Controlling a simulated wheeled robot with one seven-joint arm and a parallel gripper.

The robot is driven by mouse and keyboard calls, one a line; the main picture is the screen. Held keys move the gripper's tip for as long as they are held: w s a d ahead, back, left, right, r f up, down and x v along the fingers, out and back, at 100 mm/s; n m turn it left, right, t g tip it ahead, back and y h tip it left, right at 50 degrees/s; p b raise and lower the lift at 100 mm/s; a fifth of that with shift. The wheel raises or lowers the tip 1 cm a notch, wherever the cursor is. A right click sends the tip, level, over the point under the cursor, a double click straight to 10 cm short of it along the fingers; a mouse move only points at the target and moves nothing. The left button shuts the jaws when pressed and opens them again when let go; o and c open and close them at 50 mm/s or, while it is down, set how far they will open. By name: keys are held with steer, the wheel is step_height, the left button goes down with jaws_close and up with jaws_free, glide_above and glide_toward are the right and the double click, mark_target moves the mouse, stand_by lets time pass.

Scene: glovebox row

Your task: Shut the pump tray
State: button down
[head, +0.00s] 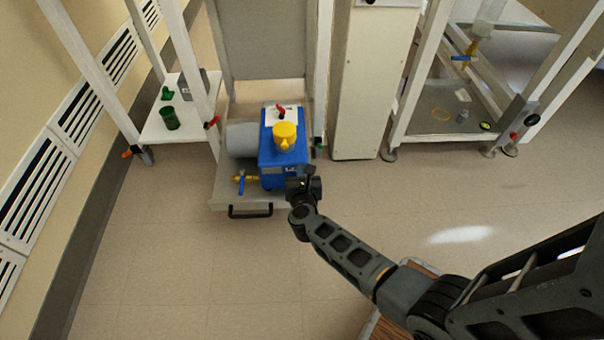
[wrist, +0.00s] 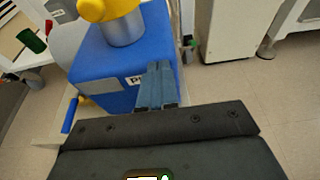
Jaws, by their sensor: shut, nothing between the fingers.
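The pump tray (head: 222,187) is pulled out low from the white frame, with a black handle (head: 250,212) on its front edge. A blue pump (head: 283,160) with a grey motor and a yellow cap (head: 285,135) stands on it. A brass fitting with a blue lever (head: 241,183) sticks out at its front left. My gripper (head: 303,185) is shut and empty, at the pump's front right corner, right of the handle. In the wrist view the shut fingers (wrist: 156,85) overlap the blue pump's side; I cannot tell whether they touch it. The handle is not seen there.
A low shelf at left holds a green cup (head: 170,118). A cream cabinet (head: 372,80) stands right of the tray. Another framed bay with a grey shelf (head: 420,112) is farther right. The floor in front of the tray (head: 190,270) is clear.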

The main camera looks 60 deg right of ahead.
mark_target(300, 148)
steer(key=w+d+b, duration=0.1)
steer(key=w+d, duration=0.1)
steer(key=d, duration=0.1)
steer(key=w+d+b, duration=0.1)
steer(key=w+d, duration=0.2)
steer(key=shift+w+d, duration=0.15)
steer(key=shift+d, duration=0.15)
